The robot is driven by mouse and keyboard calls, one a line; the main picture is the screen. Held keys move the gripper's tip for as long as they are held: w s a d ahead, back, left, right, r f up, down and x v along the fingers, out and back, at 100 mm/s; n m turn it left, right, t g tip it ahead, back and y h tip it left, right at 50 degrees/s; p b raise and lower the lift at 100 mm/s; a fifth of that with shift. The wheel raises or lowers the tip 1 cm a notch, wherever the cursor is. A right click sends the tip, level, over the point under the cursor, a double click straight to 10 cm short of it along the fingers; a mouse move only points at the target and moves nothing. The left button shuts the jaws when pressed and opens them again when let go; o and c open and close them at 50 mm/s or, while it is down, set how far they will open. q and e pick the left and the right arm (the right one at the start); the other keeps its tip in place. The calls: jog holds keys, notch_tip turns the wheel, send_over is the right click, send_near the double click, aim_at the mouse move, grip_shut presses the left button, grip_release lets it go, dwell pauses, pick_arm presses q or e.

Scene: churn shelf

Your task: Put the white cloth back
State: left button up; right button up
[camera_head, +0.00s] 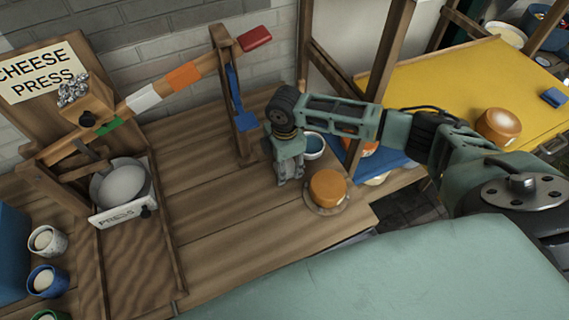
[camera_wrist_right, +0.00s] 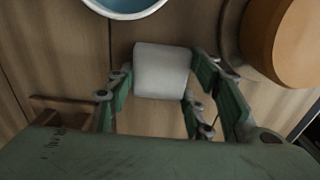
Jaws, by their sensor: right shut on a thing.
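My right gripper (camera_head: 290,180) points down over the wooden bench, between the blue-white bowl (camera_head: 313,146) and the round orange cheese (camera_head: 329,187). In the right wrist view the gripper (camera_wrist_right: 165,88) has its fingers on either side of a small white block-like thing, which I take to be the white cloth (camera_wrist_right: 162,70), and is shut on it. In the head view the fingers hide the cloth. I cannot tell whether it touches the bench. My left gripper is not in view.
The cheese press (camera_head: 123,186), with its striped lever (camera_head: 185,76), stands at the left. A wooden post (camera_head: 238,100) with a blue strap is left of my gripper. Several cups stand at the far left. A yellow table (camera_head: 450,90) is at the right. The bench middle (camera_head: 210,200) is clear.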

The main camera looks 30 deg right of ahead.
jog(key=o, duration=1.1)
jog(key=shift+f, duration=0.1)
notch_tip(320, 180, up, 12)
jog(key=b, duration=0.2)
jog(key=shift+r+b, duration=0.2)
jog(key=shift+b, duration=0.1)
